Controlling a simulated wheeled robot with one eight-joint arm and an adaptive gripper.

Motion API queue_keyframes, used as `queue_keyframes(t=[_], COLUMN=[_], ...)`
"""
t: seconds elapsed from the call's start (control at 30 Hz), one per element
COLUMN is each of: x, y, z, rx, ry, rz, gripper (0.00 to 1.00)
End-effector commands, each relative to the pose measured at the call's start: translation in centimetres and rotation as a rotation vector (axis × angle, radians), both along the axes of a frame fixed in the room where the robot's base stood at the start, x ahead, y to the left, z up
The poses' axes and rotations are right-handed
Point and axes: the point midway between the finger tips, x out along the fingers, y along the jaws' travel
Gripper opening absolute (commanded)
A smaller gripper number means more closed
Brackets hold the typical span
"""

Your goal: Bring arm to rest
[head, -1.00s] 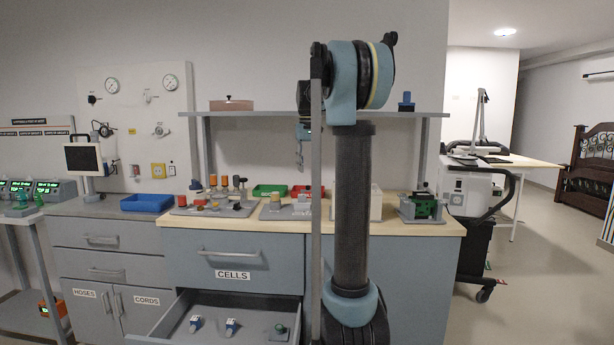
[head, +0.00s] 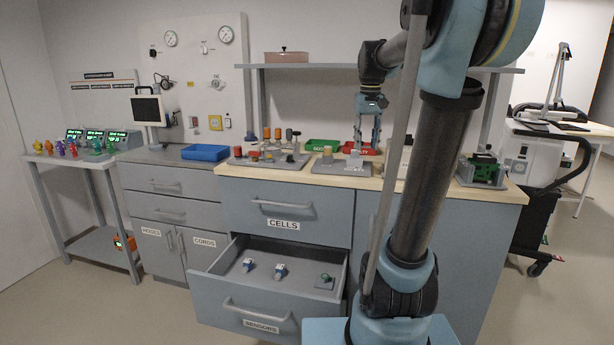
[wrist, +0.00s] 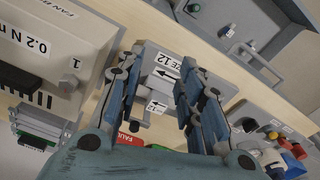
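My gripper (head: 367,142) hangs fingers down over the worktop, below the shelf, at the end of my bent arm in the head view. In the wrist view its two fingers (wrist: 160,68) are spread apart with nothing clasped between them. Beyond the gap lies a grey fixture (wrist: 155,92) with arrow labels, one reading a size 12. I cannot tell the exact height of the fingertips above it.
A drawer (head: 225,266) below the bench stands open with small items inside. The shelf (head: 300,66) runs above the worktop. A boxy unit (wrist: 55,40) marked 0.2 Nm is beside the gripper.

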Motion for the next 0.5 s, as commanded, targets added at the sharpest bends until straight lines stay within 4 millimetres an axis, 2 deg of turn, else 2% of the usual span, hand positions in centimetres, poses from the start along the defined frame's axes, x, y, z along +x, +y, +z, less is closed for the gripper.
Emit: queue_keyframes(t=[0.03,0.1,0.27,0.5], x=[-1.7,-3.7,-8.2,-14.6], y=[0.1,0.2,0.4,0.7], z=[-1.0,-2.1,-5.3,-10.8], rx=[0.000,0.000,0.000,0.000], ry=[-0.006,-0.015,-0.037,-0.069], rz=[-0.001,-0.003,-0.007,-0.012], gripper=[0.34,0.34,0.34,0.34])
